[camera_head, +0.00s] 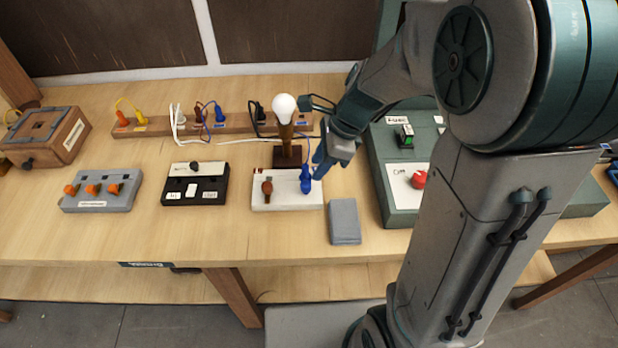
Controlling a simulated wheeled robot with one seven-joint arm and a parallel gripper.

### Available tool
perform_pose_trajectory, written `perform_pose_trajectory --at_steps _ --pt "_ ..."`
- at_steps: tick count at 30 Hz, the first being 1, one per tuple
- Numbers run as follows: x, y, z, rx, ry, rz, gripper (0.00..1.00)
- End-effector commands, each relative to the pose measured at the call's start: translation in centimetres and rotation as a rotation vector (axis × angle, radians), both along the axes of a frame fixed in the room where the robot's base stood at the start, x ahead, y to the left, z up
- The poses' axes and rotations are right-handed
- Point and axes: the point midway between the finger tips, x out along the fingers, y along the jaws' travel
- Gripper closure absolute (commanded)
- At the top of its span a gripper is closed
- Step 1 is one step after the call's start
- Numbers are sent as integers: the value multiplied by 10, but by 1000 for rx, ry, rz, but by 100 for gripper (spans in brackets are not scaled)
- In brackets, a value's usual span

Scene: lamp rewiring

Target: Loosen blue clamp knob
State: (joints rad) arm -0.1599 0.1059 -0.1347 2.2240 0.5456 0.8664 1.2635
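The blue clamp knob (305,185) stands on the right part of a white base block (286,202) in front of the lamp. A brown clamp knob (267,190) stands on the left part of the same block. A blue wire (307,155) runs up behind the blue knob. The gap between the fingers is too small to judge.
The lamp with its white bulb (284,108) stands close behind the block. A grey pad (345,221) lies to the right, beside a green panel (395,215) with a red knob (418,179). A black switch box (194,184) is to the left. The front table strip is clear.

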Motion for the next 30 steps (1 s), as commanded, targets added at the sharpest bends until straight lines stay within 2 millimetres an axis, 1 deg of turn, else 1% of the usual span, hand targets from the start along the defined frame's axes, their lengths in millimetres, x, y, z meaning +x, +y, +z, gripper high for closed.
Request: perform_pose_trajectory --at_steps 1,3,6,9,15,22,23,24,26,27,30 --pt "-1 5 -11 -1 6 2 68" --pt "-1 10 -24 -1 4 2 68" --pt "0 16 -39 -1 3 1 68" --pt "0 21 -50 -1 1 2 68" --pt "0 25 -60 -1 0 2 68" --pt "0 25 -60 -1 -1 2 68" --pt "0 25 -60 -1 -1 2 71" --pt "1 25 -60 -1 -1 2 82" --pt "1 25 -60 -1 -1 2 98" --pt "0 25 -60 -1 -1 2 100" --pt "1 25 -60 -1 -1 2 100"
